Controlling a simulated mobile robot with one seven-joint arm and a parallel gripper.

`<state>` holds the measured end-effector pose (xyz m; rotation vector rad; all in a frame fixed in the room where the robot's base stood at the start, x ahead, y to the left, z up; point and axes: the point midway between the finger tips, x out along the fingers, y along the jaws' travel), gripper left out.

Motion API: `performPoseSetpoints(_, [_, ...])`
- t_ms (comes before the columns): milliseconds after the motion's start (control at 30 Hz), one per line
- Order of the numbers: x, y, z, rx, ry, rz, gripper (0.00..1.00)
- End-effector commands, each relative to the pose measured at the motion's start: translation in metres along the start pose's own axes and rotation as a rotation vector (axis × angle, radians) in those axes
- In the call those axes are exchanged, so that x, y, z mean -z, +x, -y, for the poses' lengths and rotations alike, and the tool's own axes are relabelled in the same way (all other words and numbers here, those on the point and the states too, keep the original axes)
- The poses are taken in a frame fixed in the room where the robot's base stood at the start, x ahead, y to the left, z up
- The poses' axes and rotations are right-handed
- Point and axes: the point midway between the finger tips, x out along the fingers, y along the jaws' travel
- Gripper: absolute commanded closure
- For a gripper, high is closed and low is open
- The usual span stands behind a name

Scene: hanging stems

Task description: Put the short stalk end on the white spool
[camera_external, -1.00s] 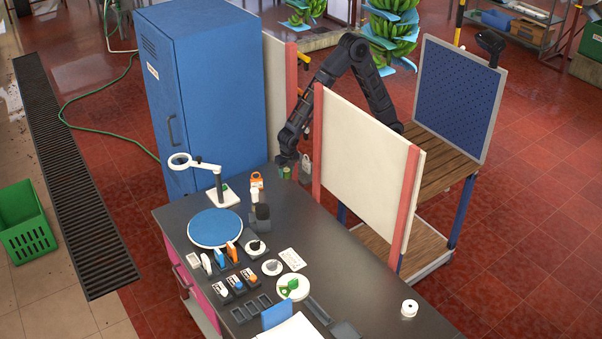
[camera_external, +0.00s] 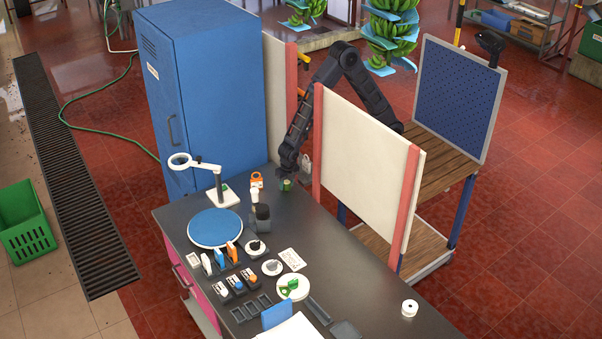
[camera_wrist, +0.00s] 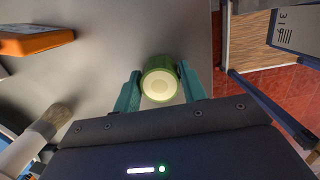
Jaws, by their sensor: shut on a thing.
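The short stalk end (camera_wrist: 160,86) is a green, round piece with a pale cut face, seen end-on in the wrist view. My gripper (camera_wrist: 159,79) has its two teal fingers on either side of it, shut on it. In the external view my gripper (camera_external: 287,180) is over the far edge of the dark worktable, and the green stalk end (camera_external: 286,185) shows at its tip. I cannot tell whether the stalk end touches the tabletop. The white spool (camera_external: 409,308) stands at the table's near right, well away from my gripper, with a dark hole in its top.
The dark worktable (camera_external: 340,255) is clear between my gripper and the spool. A cream panel with red posts (camera_external: 365,165) stands close on the right. An orange item (camera_external: 257,180), a brush (camera_wrist: 40,135) and a magnifier lamp (camera_external: 205,165) stand on the left.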

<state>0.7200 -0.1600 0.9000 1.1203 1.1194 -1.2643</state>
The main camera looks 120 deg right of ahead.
Motion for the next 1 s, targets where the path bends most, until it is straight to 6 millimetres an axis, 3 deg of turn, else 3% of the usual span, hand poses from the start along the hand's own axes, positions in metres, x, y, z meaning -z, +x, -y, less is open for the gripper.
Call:
performPoseSetpoints(133, [0.001,0.004,0.0,0.001,-0.001,0.0,0.81])
performPoseSetpoints(167, [0.0,0.003,0.0,0.0,-0.001,0.0,0.52])
performPoseSetpoints(233, [0.0,0.003,0.0,0.0,0.0,0.0,0.39])
performPoseSetpoints(267, [0.0,0.003,0.0,0.0,-0.001,0.0,0.36])
performPoseSetpoints(633, [0.001,0.003,0.0,0.0,-0.001,0.0,0.36])
performPoseSetpoints(1000, [-0.002,-0.054,0.006,-0.003,0.001,0.0,0.36])
